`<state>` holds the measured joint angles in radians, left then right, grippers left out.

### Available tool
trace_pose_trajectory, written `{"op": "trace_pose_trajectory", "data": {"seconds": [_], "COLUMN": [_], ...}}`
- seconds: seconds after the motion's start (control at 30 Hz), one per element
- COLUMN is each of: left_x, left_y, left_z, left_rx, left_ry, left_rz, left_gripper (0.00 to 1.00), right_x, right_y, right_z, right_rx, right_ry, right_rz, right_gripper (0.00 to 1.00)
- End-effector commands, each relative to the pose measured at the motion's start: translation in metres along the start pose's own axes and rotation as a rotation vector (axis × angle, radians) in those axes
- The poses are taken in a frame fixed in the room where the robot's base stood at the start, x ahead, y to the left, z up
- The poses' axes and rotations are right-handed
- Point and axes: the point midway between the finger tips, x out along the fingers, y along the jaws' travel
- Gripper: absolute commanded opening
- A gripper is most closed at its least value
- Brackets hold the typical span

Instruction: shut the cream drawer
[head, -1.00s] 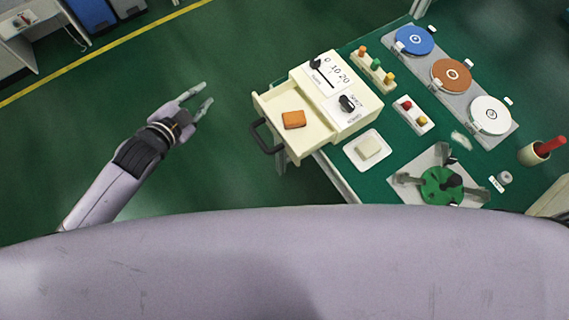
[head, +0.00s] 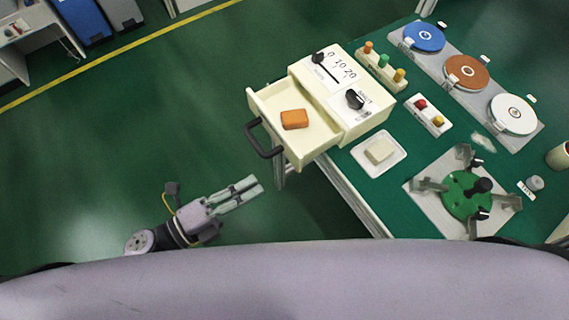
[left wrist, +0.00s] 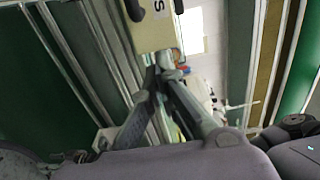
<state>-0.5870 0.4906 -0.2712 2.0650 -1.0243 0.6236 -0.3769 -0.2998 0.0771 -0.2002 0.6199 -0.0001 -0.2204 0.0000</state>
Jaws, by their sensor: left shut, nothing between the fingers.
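The cream drawer (head: 270,112) is pulled out to the left of its cream cabinet (head: 367,124) at the table's left edge. A black handle (head: 262,142) is on its front, and an orange block (head: 294,119) lies inside. My left gripper (head: 254,187) is shut and empty, below the handle in the head view and apart from it. In the left wrist view my shut fingers (left wrist: 160,72) show in front of a cream surface (left wrist: 153,35) with a dark part at its top. My right gripper is not in view.
The floor left of the drawer is clear.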

Motion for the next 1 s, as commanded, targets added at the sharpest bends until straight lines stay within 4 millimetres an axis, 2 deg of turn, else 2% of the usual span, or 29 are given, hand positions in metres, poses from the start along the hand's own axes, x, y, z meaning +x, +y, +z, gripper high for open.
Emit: {"op": "trace_pose_trajectory", "data": {"seconds": [0.03,0.2,0.4,0.57,0.9,1.0], "left_x": [0.013,0.048,0.077,0.086,0.088,0.094], "left_y": [-0.004,-0.004,-0.002,-0.001,0.0,-0.002], "left_z": [0.001,0.001,0.001,0.001,0.0,0.001], "left_rx": [0.0,0.0,-0.002,-0.002,-0.002,-0.002], "left_ry": [-0.001,-0.001,-0.001,-0.001,-0.001,-0.001], "left_rz": [-0.004,-0.004,-0.003,-0.001,0.0,-0.002], "left_gripper": [0.0,0.0,0.0,0.0,0.0,0.0], "right_x": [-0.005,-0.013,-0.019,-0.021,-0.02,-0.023], "right_y": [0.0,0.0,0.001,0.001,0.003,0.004], "right_z": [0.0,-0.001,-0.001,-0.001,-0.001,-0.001], "right_rx": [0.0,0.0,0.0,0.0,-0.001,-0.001], "right_ry": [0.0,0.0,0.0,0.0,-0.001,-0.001], "right_rz": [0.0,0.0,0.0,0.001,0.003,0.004], "right_gripper": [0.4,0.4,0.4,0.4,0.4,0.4]}}
